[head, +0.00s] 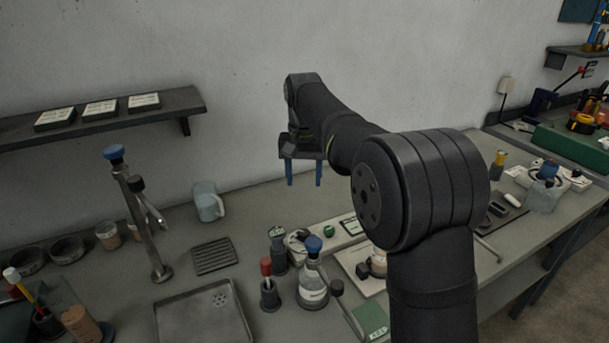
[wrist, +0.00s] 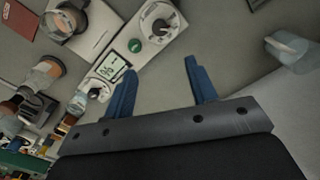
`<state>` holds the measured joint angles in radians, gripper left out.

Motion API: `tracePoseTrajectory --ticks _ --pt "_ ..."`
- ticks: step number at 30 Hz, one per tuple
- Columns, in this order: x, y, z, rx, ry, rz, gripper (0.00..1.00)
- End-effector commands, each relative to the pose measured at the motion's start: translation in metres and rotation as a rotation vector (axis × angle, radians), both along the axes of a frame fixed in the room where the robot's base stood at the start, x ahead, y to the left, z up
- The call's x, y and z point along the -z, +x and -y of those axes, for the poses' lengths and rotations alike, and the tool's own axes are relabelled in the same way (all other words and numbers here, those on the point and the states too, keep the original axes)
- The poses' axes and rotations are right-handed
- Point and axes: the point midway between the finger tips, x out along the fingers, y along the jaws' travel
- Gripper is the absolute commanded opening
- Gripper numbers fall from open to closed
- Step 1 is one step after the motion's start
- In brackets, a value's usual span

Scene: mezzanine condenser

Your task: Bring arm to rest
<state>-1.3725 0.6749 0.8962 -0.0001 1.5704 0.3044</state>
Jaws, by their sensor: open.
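My gripper (head: 304,172) hangs from my dark arm above the back of the bench in the head view, its two blue fingers pointing down. In the wrist view my gripper (wrist: 162,88) shows its blue fingers spread apart with only bare bench between them. It is open and holds nothing. The fingers are apart from the items around them. My arm hides part of the bench's middle and right in the head view.
A light blue mug (head: 208,201) stands left of my gripper, near the wall. A blue-capped flask (head: 313,280) and a red-topped holder (head: 268,285) stand in front. A metal tray (head: 205,318) lies front left. A wall shelf (head: 60,130) juts out at left.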

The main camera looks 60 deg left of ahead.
Motion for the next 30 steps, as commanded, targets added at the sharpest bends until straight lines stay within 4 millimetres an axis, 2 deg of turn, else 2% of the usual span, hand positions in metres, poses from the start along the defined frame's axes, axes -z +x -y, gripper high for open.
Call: tracePoseTrajectory --ticks 14,20,30 --pt "0.006 0.0 0.0 0.0 -0.001 0.0 0.52" --pt "0.034 0.0 0.0 0.0 -0.004 -0.001 0.52" --pt "0.103 0.0 0.0 0.0 -0.004 -0.001 0.52"
